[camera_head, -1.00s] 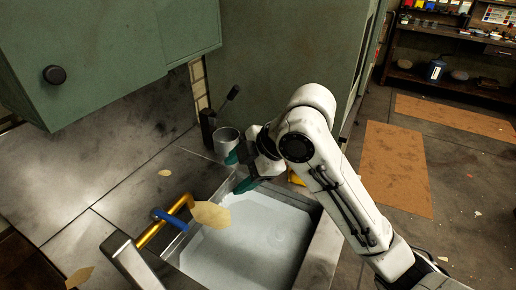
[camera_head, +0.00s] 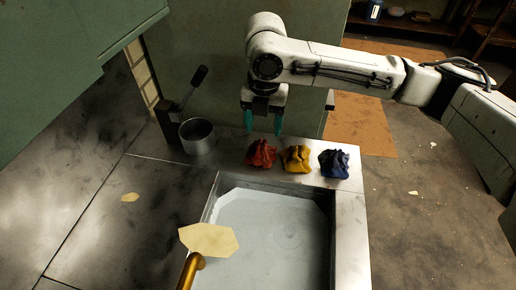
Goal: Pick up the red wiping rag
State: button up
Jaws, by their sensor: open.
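The red wiping rag (camera_head: 261,154) lies crumpled on the metal counter behind the sink, leftmost of three rags in a row. My gripper (camera_head: 263,126) points down above and slightly behind the red rag. I cannot tell the exact height of the fingertips over the rag.
A yellow rag (camera_head: 297,158) and a blue rag (camera_head: 334,163) lie to the right. A grey metal cup (camera_head: 198,136) and a black lever (camera_head: 190,88) stand to the left. The sink (camera_head: 270,232) with a brass tap (camera_head: 188,272) is in front. A green cabinet wall rises behind.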

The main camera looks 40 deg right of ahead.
aim_at(261, 143)
jog(key=shift+w+a+f, duration=0.1)
jog(key=shift+f, duration=1.7)
jog(key=shift+w+a+f, duration=0.1)
jog(key=shift+f, duration=1.65)
jog(key=c, duration=1.1)
jog(key=shift+r, duration=0.1)
jog(key=shift+c, duration=0.2)
